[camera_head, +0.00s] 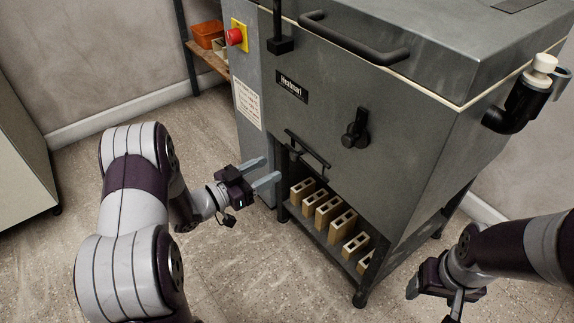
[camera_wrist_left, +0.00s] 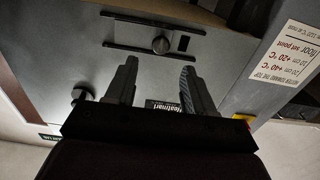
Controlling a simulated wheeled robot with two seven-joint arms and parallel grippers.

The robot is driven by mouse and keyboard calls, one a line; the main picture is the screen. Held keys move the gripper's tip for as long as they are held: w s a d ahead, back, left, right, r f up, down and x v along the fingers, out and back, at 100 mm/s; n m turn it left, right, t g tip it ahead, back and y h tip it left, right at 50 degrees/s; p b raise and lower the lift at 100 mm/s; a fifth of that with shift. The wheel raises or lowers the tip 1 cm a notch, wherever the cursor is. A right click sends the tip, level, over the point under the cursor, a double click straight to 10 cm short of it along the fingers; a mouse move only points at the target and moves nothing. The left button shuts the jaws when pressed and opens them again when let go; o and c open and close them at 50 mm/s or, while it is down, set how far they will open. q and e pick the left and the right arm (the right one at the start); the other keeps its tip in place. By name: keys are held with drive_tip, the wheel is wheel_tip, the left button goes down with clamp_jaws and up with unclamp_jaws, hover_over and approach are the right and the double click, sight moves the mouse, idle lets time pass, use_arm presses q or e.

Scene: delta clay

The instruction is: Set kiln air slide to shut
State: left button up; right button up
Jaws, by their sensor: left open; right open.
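The kiln (camera_head: 400,95) is a grey metal box on legs. Its air slide (camera_head: 308,150) is low on the front face, seen at a steep angle in the head view. In the left wrist view, which is upside down, the slide's round dark knob (camera_wrist_left: 160,45) sits between two dark rails, with a small dark opening beside it on the right. My left gripper (camera_head: 262,172) is open and empty, left of the slide and apart from it; its fingers (camera_wrist_left: 159,68) point towards the slide area. My right gripper (camera_head: 433,298) is open and empty at the lower right.
A black latch (camera_head: 355,128) and a lid handle (camera_head: 352,40) stick out of the kiln front. Several pale bricks (camera_head: 328,208) lie on the shelf under it. A red button (camera_head: 235,36) is at the left. The floor in front is free.

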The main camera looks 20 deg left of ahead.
sight(292, 156)
use_arm(q)
drive_tip(key=b+x, duration=0.1)
drive_tip(key=x, duration=0.1)
drive_tip(key=b+x, duration=0.1)
drive_tip(key=x, duration=0.2)
drive_tip(key=shift+w+d+f, duration=0.2)
drive_tip(key=shift+f, duration=0.05)
drive_tip(key=shift+w+d+r+b, duration=0.3)
drive_tip(key=shift+w+d, duration=0.1)
drive_tip(key=shift+w, duration=0.15)
use_arm(e)
wheel_tip(292, 156, down, 4)
drive_tip(key=shift+r, duration=0.2)
use_arm(q)
drive_tip(key=shift+a, duration=0.1)
clamp_jaws()
